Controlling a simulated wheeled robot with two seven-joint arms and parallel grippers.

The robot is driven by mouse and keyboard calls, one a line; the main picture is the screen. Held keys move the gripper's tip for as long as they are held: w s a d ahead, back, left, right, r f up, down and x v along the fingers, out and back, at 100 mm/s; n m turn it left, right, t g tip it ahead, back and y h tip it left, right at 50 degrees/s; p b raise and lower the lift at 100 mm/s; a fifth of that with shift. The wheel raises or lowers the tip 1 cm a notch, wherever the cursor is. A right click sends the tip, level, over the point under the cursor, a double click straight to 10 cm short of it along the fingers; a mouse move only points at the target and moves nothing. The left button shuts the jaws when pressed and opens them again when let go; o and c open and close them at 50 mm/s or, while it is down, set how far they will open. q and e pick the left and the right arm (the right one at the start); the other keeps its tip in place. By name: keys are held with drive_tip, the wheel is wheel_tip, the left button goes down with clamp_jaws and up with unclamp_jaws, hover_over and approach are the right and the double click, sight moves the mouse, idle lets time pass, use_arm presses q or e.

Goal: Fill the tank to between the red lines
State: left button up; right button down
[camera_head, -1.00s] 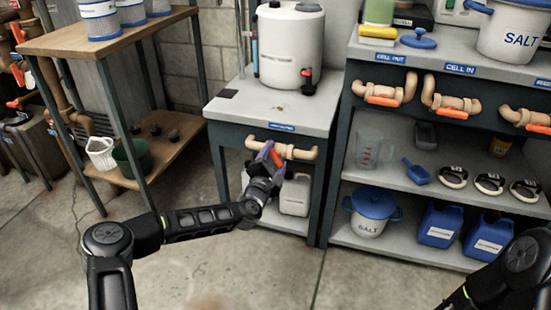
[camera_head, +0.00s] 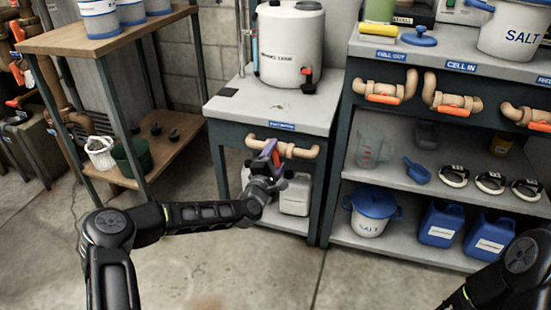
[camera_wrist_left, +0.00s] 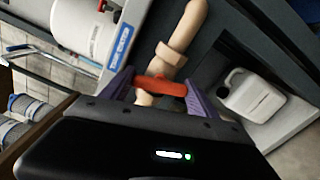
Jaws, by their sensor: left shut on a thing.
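The white tank (camera_head: 290,45) stands on the small bench, with a dark and red tap (camera_head: 308,78) low on its right side. Its red lines cannot be made out. Below the bench top runs a tan pipe (camera_head: 300,152) with a red valve handle (camera_wrist_left: 163,86). My left gripper (camera_head: 270,155) is at this pipe, its purple fingers on both sides of the handle and shut on it. In the left wrist view the gripper (camera_wrist_left: 160,90) has the handle lying across between the fingers. My right gripper is out of view; only part of my right arm shows.
A white jug (camera_head: 296,196) stands on the shelf below the pipe. At right a shelf unit holds a salt bucket (camera_head: 370,212), blue containers (camera_head: 440,224), and more red-handled pipes (camera_head: 383,92). A wooden rack (camera_head: 90,45) stands at left. The floor in front is open.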

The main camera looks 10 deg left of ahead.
sight(275, 158)
use_arm(q)
drive_tip(key=shift+m+b, duration=0.4)
drive_tip(key=shift+m, duration=1.2)
drive_tip(key=o, duration=1.4)
drive_tip(key=shift+c, duration=0.2)
drive_tip(key=s, duration=0.2)
drive_tip(key=s+p, duration=0.1)
drive_tip(key=s, duration=0.1)
drive_tip(key=s+p, duration=0.1)
drive_tip(key=s, duration=0.1)
drive_tip(key=shift+s+a, duration=0.25)
drive_tip(key=shift+s, duration=0.65)
